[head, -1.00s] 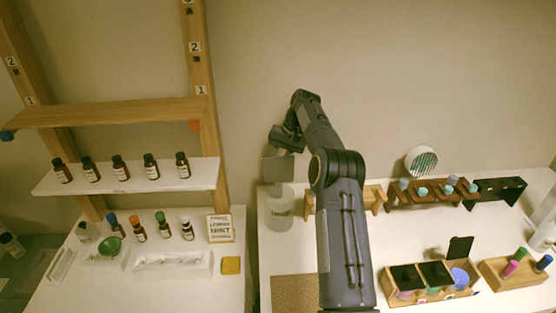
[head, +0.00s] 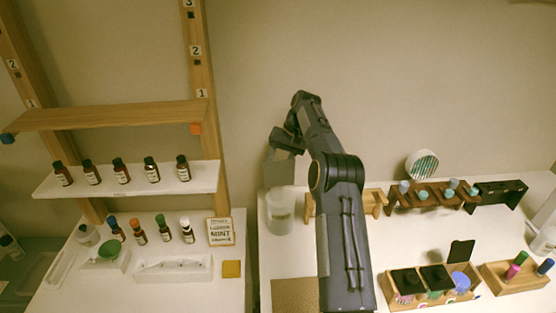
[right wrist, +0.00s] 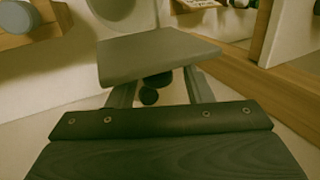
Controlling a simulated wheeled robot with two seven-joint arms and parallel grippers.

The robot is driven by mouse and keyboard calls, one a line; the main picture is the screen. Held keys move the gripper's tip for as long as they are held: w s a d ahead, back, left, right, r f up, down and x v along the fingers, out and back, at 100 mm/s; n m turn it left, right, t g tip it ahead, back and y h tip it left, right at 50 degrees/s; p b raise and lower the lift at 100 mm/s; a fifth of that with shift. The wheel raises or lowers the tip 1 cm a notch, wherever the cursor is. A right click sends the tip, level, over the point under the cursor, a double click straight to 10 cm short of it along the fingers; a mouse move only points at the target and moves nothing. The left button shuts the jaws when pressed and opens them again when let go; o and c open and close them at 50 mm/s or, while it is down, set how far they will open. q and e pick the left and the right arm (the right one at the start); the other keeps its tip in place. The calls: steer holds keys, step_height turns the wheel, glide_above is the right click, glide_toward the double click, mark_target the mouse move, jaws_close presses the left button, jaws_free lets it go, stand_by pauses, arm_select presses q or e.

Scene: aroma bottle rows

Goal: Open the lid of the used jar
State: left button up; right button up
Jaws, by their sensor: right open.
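A translucent pale jar (head: 280,212) stands at the left back of the right table in the head view. I take it to be the used jar. My right gripper (head: 280,170) is at its top, jaws open, with the arm reaching from below. The gripper hides the jar's top, so I cannot tell whether the lid is up or down. In the right wrist view, a flat grey plate (right wrist: 157,54) lies beyond the dark gripper body; I cannot tell whether it is gripper or lid. My left gripper is not in view.
Wooden racks (head: 430,196) with small bottles stand right of my arm. A wooden box with dark lids (head: 430,284) is at the front right.

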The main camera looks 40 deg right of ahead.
step_height(320, 180, up, 2)
steer(key=shift+r, duration=0.2)
steer(key=s+a+r+b, duration=0.7)
steer(key=s+a+r, duration=0.1)
steer(key=s+r, duration=0.2)
steer(key=shift+s+a, duration=0.25)
steer(key=shift+s, duration=0.4)
